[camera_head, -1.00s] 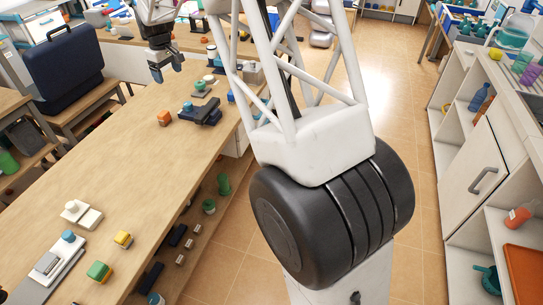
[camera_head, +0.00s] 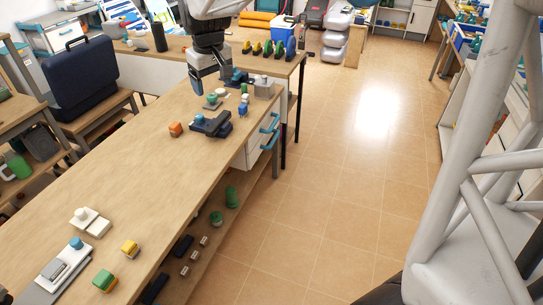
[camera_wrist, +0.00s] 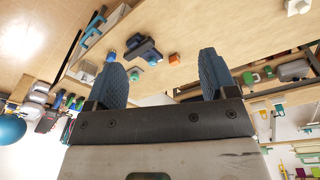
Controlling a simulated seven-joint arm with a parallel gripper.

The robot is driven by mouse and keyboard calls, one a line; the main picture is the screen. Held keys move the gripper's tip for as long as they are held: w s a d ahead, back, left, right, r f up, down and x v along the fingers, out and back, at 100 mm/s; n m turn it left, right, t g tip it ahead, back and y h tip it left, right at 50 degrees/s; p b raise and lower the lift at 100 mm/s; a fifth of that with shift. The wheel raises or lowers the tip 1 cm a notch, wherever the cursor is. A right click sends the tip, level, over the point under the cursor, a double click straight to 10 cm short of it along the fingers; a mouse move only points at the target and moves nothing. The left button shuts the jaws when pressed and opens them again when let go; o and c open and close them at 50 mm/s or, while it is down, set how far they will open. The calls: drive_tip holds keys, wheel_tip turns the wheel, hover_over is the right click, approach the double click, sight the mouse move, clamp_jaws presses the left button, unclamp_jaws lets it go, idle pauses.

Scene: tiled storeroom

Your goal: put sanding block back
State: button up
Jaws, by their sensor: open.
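Small blocks that could be sanding blocks lie on the long wooden bench (camera_head: 120,185); I cannot tell which one is meant. An orange block (camera_head: 175,129) lies mid-bench and also shows in the wrist view (camera_wrist: 174,59). A yellow block (camera_head: 130,248) and a green-and-yellow block (camera_head: 103,280) lie at the near end. My gripper (camera_head: 207,83) is above the far part of the bench, beyond the orange block. In the wrist view its two blue fingers (camera_wrist: 160,85) stand wide apart with nothing between them.
A dark blue-knobbed tool (camera_head: 210,124) and several small knobbed pieces sit near the bench's right edge. White-and-grey tools (camera_head: 90,222) lie at the near left. A dark blue case (camera_head: 72,75) stands at the left. The tiled floor (camera_head: 330,170) right of the bench is clear.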

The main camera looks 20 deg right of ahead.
drive_tip(key=s+d+f+m, duration=0.2)
drive_tip(key=s, duration=1.4)
drive_tip(key=s+d+f+m+t, duration=0.1)
drive_tip(key=s+d+f, duration=0.1)
drive_tip(key=s, duration=1.4)
drive_tip(key=shift+s+f+m, duration=0.15)
drive_tip(key=shift+s+m, duration=0.2)
drive_tip(key=shift+m, duration=0.05)
